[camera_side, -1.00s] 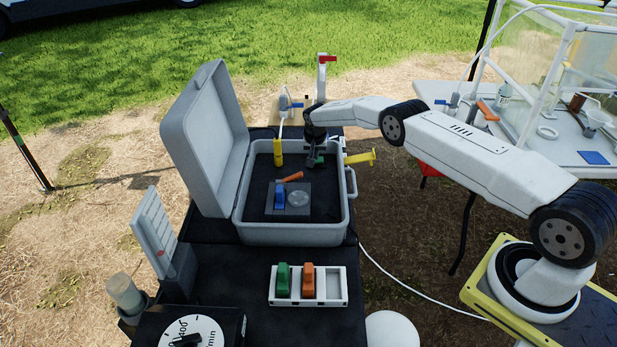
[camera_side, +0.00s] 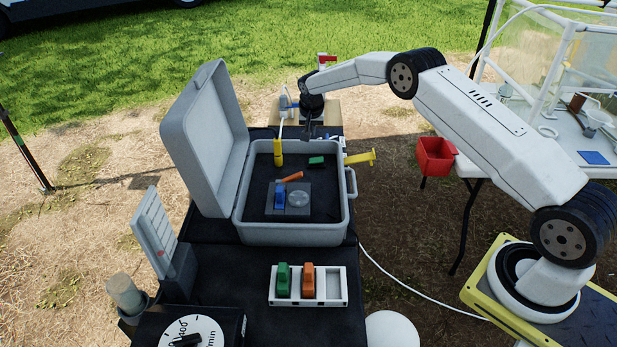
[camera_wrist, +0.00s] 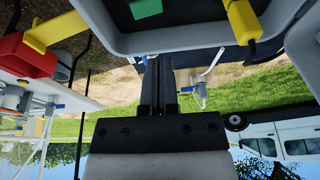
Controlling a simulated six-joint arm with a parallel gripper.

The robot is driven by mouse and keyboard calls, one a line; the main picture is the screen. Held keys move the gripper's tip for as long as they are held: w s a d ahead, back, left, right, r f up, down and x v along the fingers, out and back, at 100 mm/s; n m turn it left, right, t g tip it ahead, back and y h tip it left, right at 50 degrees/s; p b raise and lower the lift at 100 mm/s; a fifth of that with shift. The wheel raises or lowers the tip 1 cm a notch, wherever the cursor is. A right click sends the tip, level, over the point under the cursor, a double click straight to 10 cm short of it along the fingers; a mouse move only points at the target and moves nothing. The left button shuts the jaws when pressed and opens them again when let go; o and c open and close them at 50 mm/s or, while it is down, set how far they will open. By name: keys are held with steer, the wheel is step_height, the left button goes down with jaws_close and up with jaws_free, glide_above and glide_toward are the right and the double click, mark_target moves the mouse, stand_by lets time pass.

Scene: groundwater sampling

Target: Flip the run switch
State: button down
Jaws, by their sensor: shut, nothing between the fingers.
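The open grey case (camera_side: 343,225) holds a dark panel. No label marks the run switch, so I cannot tell which part it is. A green piece (camera_side: 316,160) sits at the panel's far right; it also shows at the top of the wrist view (camera_wrist: 145,8). An orange handle (camera_side: 290,177) lies nearer the middle, and a blue piece (camera_side: 280,198) stands beside a clear round part (camera_side: 298,199). My gripper (camera_side: 307,137) is shut and empty, at the case's far edge, apart from the green piece. In the wrist view its fingers (camera_wrist: 158,65) are together.
A yellow probe (camera_side: 278,153) and a yellow handle (camera_side: 360,157) flank my gripper. The raised lid (camera_side: 205,140) stands at the left. A white tray (camera_side: 335,290) with green and orange blocks lies in front. A red bin (camera_side: 435,157) hangs at the right.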

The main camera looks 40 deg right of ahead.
steer(key=shift+v, duration=1.35)
steer(key=shift+s+a+f, duration=0.1)
steer(key=shift+s+a+f+n+t+h, duration=0.15)
steer(key=shift+s+a+f+t+h, duration=0.3)
steer(key=shift+h, duration=0.45)
steer(key=shift+s+a+f+n+t+h, duration=0.25)
steer(key=shift+s+a+t+h, duration=0.25)
steer(key=shift+h, duration=0.4)
steer(key=shift+s+a+f+n+t+h, duration=0.1)
steer(key=shift+s+a+f+t+h, duration=0.35)
steer(key=shift+h, duration=0.45)
steer(key=shift+d, duration=0.1)
